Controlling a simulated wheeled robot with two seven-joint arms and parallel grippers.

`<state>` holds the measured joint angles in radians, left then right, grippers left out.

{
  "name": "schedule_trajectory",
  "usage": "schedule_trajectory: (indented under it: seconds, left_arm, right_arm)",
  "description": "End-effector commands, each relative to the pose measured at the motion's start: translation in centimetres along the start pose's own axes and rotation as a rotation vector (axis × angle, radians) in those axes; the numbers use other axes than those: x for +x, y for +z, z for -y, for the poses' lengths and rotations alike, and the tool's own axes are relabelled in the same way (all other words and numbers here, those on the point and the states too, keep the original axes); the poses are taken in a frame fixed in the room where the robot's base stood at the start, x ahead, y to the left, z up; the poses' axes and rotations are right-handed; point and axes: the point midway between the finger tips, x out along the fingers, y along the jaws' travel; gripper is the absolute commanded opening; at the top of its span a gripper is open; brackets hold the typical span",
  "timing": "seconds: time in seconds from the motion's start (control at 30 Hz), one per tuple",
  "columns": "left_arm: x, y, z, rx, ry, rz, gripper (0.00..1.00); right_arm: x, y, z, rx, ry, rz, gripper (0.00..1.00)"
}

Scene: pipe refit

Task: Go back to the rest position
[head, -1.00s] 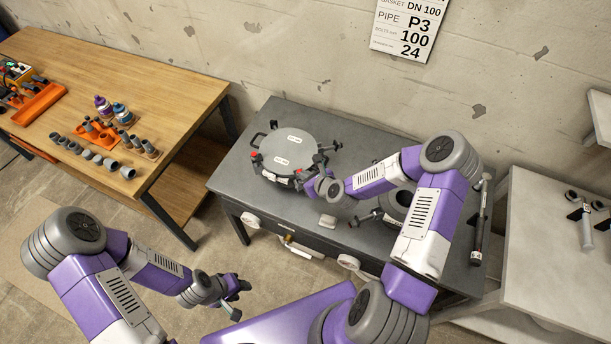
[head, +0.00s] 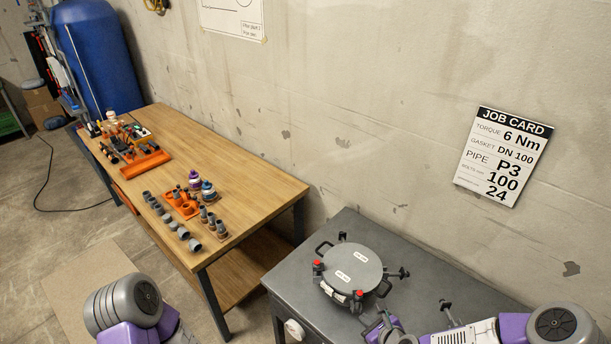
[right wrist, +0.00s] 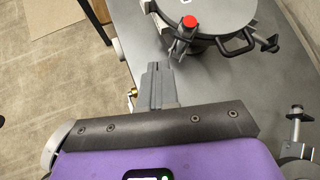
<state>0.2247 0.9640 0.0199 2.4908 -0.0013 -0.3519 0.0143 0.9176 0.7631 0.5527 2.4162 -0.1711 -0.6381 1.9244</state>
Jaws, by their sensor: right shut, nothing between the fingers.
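My right gripper (head: 378,322) is at the bottom of the head view, close to the near right side of a round grey lidded vessel (head: 352,268) on the dark grey table (head: 300,290). In the right wrist view my gripper's fingers (right wrist: 160,68) are together with nothing between them. They point toward the vessel (right wrist: 205,12) and its clamp with a red knob (right wrist: 190,22), and look apart from it. Only a shoulder part of my left arm shows at the bottom left of the head view; the left gripper is out of view.
A wooden workbench (head: 255,190) at the left carries grey pipe pieces (head: 170,215), an orange tray (head: 145,165) and bottles (head: 195,180). A blue tank (head: 95,55) stands behind. A job card (head: 503,155) hangs on the wall.

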Motion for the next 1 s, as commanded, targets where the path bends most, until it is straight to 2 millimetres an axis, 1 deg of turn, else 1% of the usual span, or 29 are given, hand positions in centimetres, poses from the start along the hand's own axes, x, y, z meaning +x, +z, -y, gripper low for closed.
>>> schedule_trajectory:
  seconds: [0.03,0.1,0.17,0.2,0.27,0.3,0.4,0.5,0.6,0.73,0.8,0.87,1.0]
  left_arm:
    - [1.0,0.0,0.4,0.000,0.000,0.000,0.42]
    - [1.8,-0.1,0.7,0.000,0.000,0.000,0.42]
    - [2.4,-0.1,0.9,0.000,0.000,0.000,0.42]
    - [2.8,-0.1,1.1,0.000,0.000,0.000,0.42]
    - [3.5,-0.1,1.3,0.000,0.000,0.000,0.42]
    - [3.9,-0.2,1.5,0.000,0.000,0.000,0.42]
    - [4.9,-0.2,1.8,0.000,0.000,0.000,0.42]
    - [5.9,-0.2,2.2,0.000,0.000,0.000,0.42]
    - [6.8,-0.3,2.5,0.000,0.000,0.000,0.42]
    - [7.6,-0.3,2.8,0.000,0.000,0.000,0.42]
    - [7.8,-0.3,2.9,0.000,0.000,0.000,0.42]
    - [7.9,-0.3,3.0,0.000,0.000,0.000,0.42]
    - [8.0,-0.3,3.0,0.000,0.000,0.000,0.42]
  right_arm:
    - [1.1,-1.1,-2.0,-0.113,0.050,-0.019,0.00]
    - [2.0,-2.7,-4.6,-0.298,0.122,-0.045,0.00]
    - [2.6,-4.0,-6.8,-0.461,0.187,-0.060,0.00]
    - [3.0,-4.9,-8.2,-0.571,0.233,-0.066,0.00]
    - [3.4,-6.3,-10.2,-0.734,0.301,-0.068,0.00]
    - [3.6,-7.3,-11.4,-0.844,0.349,-0.065,0.00]
    - [3.8,-9.8,-14.4,-1.116,0.470,-0.044,0.00]
    - [3.8,-12.4,-16.9,-1.385,0.595,0.000,0.00]
    - [3.5,-14.8,-18.9,-1.625,0.711,0.058,0.00]
    - [3.0,-17.1,-20.4,-1.859,0.828,0.137,0.00]
    - [2.8,-17.8,-20.8,-1.941,0.870,0.171,0.00]
    - [2.7,-18.2,-21.1,-1.988,0.893,0.192,0.00]
    - [2.5,-18.5,-21.2,-2.021,0.909,0.207,0.00]
